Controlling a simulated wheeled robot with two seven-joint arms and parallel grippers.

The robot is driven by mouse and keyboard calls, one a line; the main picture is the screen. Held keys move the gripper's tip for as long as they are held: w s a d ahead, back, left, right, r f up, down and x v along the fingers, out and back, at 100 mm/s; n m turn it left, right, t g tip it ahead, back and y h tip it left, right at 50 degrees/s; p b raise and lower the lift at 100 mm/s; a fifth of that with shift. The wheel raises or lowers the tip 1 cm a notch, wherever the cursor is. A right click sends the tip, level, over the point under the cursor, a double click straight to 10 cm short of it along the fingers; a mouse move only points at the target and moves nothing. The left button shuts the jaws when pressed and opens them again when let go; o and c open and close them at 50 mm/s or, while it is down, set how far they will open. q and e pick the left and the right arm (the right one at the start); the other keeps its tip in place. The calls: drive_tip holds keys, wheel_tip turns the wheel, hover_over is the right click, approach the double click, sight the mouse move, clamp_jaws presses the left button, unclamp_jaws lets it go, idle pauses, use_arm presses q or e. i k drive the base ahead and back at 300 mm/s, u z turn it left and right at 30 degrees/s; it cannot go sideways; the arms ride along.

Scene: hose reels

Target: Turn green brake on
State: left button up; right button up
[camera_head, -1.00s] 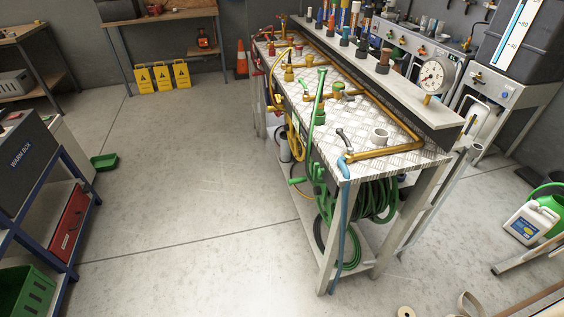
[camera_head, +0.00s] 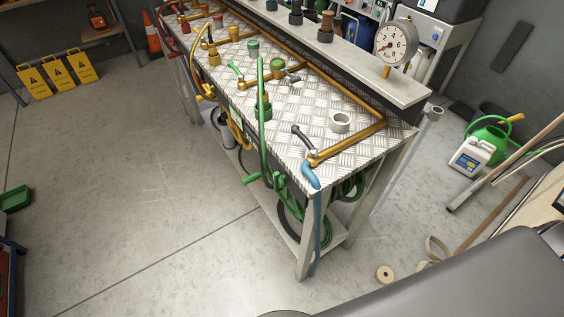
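The green reel (camera_head: 277,182) hangs under the near end of the bench, partly hidden by the bench top and leg. Its coiled green hose (camera_head: 349,187) shows behind the leg. I cannot tell which part is the green brake. A green hose (camera_head: 261,100) stands up over the bench edge by a dark green fitting (camera_head: 263,107). On the bench top, a green lever (camera_head: 235,68) is on the brass pipework, and a green-topped fitting (camera_head: 253,47) is behind it. Neither of my grippers is in view.
The metal-topped bench (camera_head: 345,151) fills the middle, with a pressure gauge (camera_head: 396,42) on its raised shelf. A blue hose (camera_head: 318,220) hangs at its near corner. A tape roll (camera_head: 385,273) lies on the floor. Open floor (camera_head: 130,190) lies left of the bench.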

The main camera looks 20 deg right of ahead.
sight(278, 180)
drive_tip(key=z, duration=0.25)
drive_tip(key=i, duration=0.3)
drive_tip(key=u, duration=1.05)
drive_tip(key=k, duration=0.65)
drive_tip(key=z, duration=1.4)
